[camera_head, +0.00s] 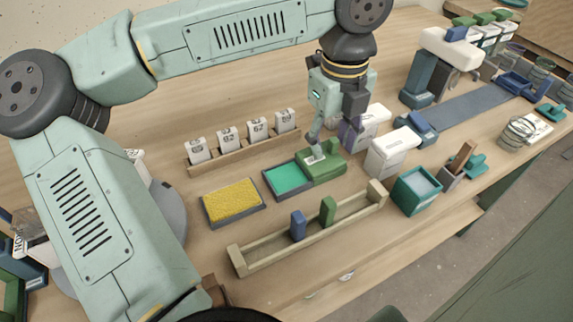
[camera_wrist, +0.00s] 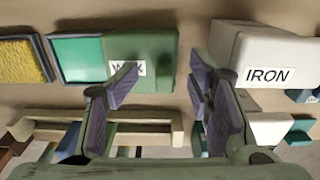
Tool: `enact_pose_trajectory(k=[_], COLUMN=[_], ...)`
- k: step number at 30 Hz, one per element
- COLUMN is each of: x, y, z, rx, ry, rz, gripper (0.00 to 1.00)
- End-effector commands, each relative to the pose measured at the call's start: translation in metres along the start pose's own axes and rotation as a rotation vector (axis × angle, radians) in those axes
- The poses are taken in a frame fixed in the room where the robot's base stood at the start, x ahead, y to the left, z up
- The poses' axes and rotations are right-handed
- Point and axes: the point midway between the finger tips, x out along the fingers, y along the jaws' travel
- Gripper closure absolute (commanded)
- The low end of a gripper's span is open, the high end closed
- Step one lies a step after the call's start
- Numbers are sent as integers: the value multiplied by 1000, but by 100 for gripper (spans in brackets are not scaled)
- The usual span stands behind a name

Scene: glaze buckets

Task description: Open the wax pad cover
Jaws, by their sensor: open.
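The green wax pad cover (camera_head: 326,174) is a low block with a white label. In the wrist view the cover (camera_wrist: 150,45) shows the label WAX, partly hidden by a finger. On its left lies a teal pad in a dark tray (camera_head: 287,180), with its face bare; this pad also shows in the wrist view (camera_wrist: 82,58). My gripper (camera_head: 328,143) is over the cover, pointing down. In the wrist view my gripper (camera_wrist: 165,82) is open, with nothing between its fingers. One finger overlaps the label; I cannot tell whether it touches the cover.
A yellow sponge tray (camera_head: 233,202) lies left. White numbered tags (camera_head: 257,129) stand in a wooden rack behind. A wooden rail (camera_head: 270,253) with blue and green blocks runs in front. A white bin labelled IRON (camera_wrist: 268,55) stands close on the right.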

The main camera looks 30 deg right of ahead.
Motion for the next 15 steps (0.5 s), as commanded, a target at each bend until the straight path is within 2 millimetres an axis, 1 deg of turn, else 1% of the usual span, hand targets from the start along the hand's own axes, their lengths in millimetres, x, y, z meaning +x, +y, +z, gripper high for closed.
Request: enact_pose_trajectory(k=[1,3,12,15], x=[-9,-18,-55,-63], y=[0,0,0,0], z=[0,0,0,0], rx=[-1,-2,-1,-1], ry=[-2,-1,-1,-1], rz=[-1,-1,0,-1], gripper=[54,54,54,54])
